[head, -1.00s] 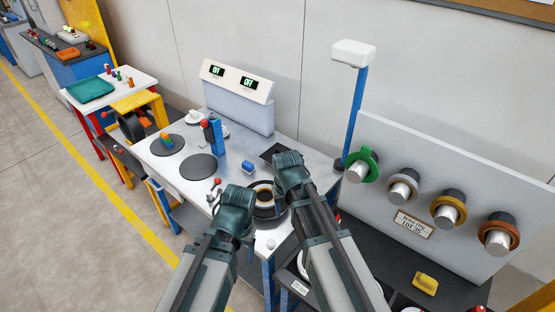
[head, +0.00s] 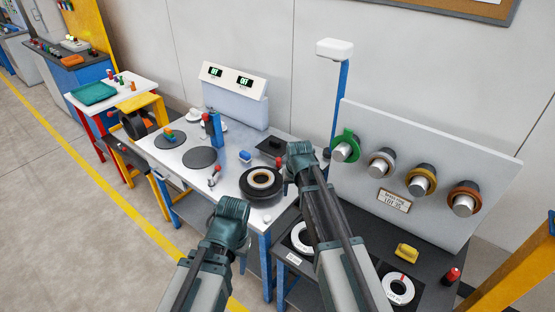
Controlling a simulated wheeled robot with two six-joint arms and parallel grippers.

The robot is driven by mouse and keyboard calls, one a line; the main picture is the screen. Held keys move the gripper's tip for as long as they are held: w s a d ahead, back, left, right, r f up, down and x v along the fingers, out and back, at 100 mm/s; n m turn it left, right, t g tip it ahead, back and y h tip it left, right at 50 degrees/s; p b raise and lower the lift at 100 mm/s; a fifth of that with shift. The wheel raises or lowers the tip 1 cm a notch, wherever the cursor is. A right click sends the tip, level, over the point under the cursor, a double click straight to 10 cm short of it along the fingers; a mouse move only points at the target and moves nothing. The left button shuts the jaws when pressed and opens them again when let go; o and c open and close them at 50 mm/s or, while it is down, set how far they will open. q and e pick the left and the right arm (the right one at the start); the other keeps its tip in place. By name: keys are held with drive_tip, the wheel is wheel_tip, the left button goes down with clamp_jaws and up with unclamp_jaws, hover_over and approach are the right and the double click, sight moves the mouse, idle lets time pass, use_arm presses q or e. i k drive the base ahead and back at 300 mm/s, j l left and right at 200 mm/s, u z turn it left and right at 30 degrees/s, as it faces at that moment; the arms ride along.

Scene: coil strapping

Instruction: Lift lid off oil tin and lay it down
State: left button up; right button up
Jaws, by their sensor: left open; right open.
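I cannot clearly make out which thing is the oil tin or its lid. A small red-topped cylinder (head: 453,274) stands upright at the right end of the dark bench. A small red piece (head: 279,163) shows just left of my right gripper, its lower part unclear. My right gripper (head: 299,152) is open above the right part of the metal table; its fingertips are mostly hidden behind its own body. My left gripper (head: 233,208) is open at the table's front edge, left of the black round base with a cream ring (head: 262,183), apart from it.
The metal table (head: 230,165) holds dark discs (head: 200,158), a blue block (head: 245,156), a blue stand (head: 212,126) and a display console (head: 236,92). The dark bench (head: 365,240) carries white rings and a yellow block (head: 406,252). A grey panel (head: 400,180) with coloured rings rises behind.

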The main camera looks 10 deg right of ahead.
sight(273, 146)
drive_tip(key=k+z, duration=0.2)
drive_tip(key=z, duration=1.3)
drive_tip(key=i+j, duration=0.1)
drive_tip(key=j, duration=0.45)
drive_tip(key=i+j, duration=0.1)
drive_tip(key=j, duration=0.45)
drive_tip(key=i+j, duration=0.1)
drive_tip(key=j, duration=0.5)
drive_tip(key=i+j, duration=0.1)
drive_tip(key=j, duration=0.45)
drive_tip(key=i+j, duration=0.1)
drive_tip(key=j, duration=0.45)
drive_tip(key=i+j, duration=0.1)
drive_tip(key=j, duration=0.45)
drive_tip(key=i+j, duration=0.1)
drive_tip(key=j, duration=0.5)
drive_tip(key=i+j, duration=0.1)
drive_tip(key=j, duration=0.45)
